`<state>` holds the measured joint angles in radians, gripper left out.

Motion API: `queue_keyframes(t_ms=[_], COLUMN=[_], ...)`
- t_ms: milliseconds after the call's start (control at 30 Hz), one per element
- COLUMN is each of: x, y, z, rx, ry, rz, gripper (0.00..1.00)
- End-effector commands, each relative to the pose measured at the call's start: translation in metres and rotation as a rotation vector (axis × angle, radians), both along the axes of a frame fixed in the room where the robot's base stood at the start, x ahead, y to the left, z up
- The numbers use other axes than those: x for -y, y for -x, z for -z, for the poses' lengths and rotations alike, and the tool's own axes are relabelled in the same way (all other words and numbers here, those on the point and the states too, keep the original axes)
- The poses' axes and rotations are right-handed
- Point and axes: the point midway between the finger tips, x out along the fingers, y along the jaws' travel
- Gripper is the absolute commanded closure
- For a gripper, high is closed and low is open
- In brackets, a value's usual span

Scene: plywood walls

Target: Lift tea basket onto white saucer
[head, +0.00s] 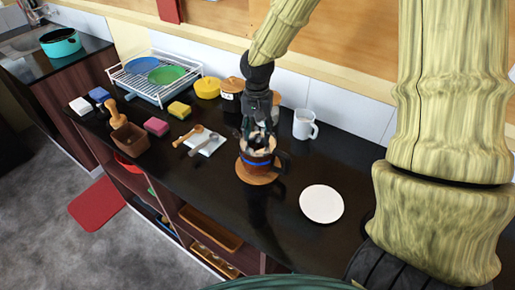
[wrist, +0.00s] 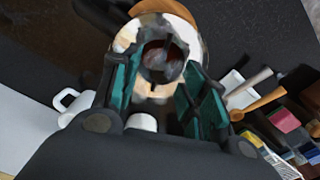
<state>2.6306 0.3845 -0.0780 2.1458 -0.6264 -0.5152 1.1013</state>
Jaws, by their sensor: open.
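The white saucer (head: 321,204) lies bare on the dark counter, right of a mug (head: 256,163) with a blue band that stands on a round wooden coaster (head: 257,179). My gripper (head: 258,142) points down over the mug's mouth, its fingers apart. In the wrist view the mug's pale rim (wrist: 181,12) shows beyond my gripper (wrist: 160,75). A dark round opening with reddish brown inside, which looks like the tea basket (wrist: 158,58), sits between the open fingers. I cannot tell whether the fingers touch it. The basket is hidden in the head view.
A white mug (head: 305,125) and several lidded jars (head: 232,95) stand behind. The counter around the saucer is clear.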

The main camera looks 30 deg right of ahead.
Motion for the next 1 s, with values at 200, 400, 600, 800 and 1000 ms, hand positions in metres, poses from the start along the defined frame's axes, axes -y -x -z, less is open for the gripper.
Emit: queue_keyframes(t_ms=[200,400,600,800,1000], x=[-0.0006,-0.0003,-0.0002,-0.0003,-0.0002], y=[-0.0001,0.0001,0.0002,0.0,-0.0005], z=[0.0033,0.0032,0.0031,0.003,-0.0009], rx=[0.0,0.0,0.0,0.0,0.001], ry=[0.0,0.0,0.0,0.0,0.0], rz=[-0.001,0.0,0.0,0.0,0.0], gripper=[0.56,0.71,1.0,1.0,1.0])
